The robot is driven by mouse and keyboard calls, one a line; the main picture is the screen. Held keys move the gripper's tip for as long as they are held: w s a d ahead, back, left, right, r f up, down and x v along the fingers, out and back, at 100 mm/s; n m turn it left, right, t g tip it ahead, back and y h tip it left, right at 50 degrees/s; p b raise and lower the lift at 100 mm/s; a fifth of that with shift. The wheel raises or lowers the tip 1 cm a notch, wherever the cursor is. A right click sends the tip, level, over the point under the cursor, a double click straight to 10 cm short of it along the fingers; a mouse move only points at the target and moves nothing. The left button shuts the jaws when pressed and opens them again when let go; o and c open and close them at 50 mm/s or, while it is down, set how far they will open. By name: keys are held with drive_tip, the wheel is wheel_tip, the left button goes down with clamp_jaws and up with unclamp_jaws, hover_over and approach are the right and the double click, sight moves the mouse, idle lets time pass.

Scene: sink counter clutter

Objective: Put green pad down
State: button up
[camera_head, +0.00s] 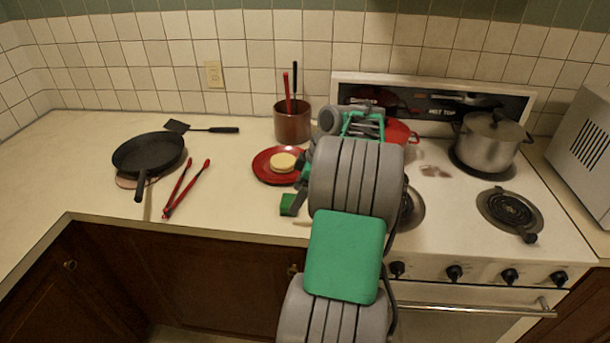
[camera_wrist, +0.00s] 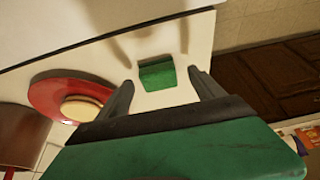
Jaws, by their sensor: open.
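The green pad (camera_head: 288,204) lies on the pale counter near its front edge, left of the stove and in front of the red plate. In the wrist view the green pad (camera_wrist: 157,76) shows whole, with bare counter around it. My gripper (camera_wrist: 161,80) is open, one dark finger on each side of the pad in that view, with visible gaps between the fingers and the pad. In the head view my arm hides most of my gripper (camera_head: 298,203); a dark finger shows right beside the pad. Exact height above the counter is hard to tell.
A red plate (camera_head: 264,178) with a round yellowish item (camera_head: 283,162) sits just behind the pad. Red tongs (camera_head: 178,198) and a black pan (camera_head: 148,153) lie left. A steel pot (camera_head: 488,146) is on the stove.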

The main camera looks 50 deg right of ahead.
drive_tip(key=p+v, duration=0.2)
drive_tip(key=v, duration=0.6)
drive_tip(key=w+a+r+m+h, duration=0.1)
drive_tip(key=w+a+m, duration=0.1)
drive_tip(key=a, duration=1)
drive_tip(key=w+a+r+m, duration=0.1)
drive_tip(key=w+a+r, duration=0.15)
drive_tip(key=a, duration=0.95)
drive_tip(key=s+a+f+m+h, duration=0.1)
drive_tip(key=s+a+f+m, duration=0.3)
drive_tip(key=s+a, duration=0.6)
drive_tip(key=shift+s+a+f+h, duration=0.3)
drive_tip(key=shift+f+h, duration=0.1)
drive_tip(key=shift+f, duration=0.6)
